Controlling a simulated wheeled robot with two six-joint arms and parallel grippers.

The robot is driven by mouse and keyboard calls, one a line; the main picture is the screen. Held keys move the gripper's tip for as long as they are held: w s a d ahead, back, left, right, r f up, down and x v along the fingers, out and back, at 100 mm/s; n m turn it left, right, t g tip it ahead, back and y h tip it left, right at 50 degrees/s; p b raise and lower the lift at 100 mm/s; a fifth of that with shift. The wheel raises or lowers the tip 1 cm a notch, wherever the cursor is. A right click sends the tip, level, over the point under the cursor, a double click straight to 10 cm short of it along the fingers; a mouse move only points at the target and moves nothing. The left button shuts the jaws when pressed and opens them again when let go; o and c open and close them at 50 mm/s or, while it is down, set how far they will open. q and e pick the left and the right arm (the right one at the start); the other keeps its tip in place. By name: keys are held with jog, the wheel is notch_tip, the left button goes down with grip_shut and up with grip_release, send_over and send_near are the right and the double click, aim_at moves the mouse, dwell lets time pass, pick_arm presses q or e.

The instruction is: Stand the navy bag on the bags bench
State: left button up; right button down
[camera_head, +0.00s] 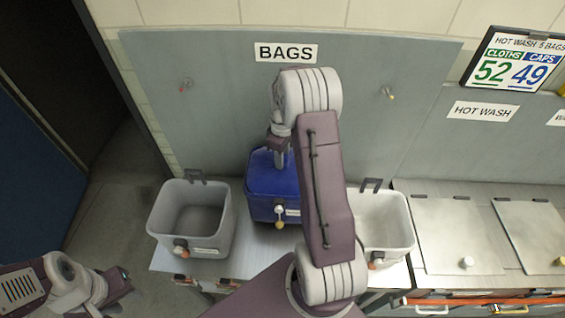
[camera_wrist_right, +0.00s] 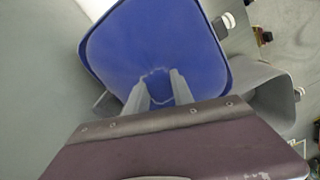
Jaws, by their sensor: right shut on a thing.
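The navy bag (camera_head: 272,190) is a blue boxy bag, upright between two grey bins, in front of the board marked BAGS (camera_head: 286,52). A yellow-and-white toggle and a small label show on its front. It is over the bags bench (camera_head: 240,268); I cannot tell whether its base touches the top. My right gripper (camera_head: 281,160) comes down on the bag from above, shut on its top. In the right wrist view, the two fingers (camera_wrist_right: 159,92) pinch the blue top (camera_wrist_right: 150,45). My left gripper (camera_head: 124,283) is low at the left, away from the bag; its jaws are unclear.
A grey bin (camera_head: 157,222) stands left of the bag and a paler bin (camera_head: 402,240) stands right, partly behind my right arm. Two pegs (camera_head: 186,84) (camera_head: 388,92) stick out of the board. Lidded hot-wash compartments (camera_head: 455,235) lie further right. A strip of bench in front of the bag is clear.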

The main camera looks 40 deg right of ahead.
notch_tip(320, 180, down, 4)
jog(key=shift+d+f+p, duration=0.1)
jog(key=shift+f+p, duration=0.15)
jog(key=shift+p, duration=0.5)
jog(key=c, duration=1.1)
grip_release()
jog(key=shift+s+r, duration=0.1)
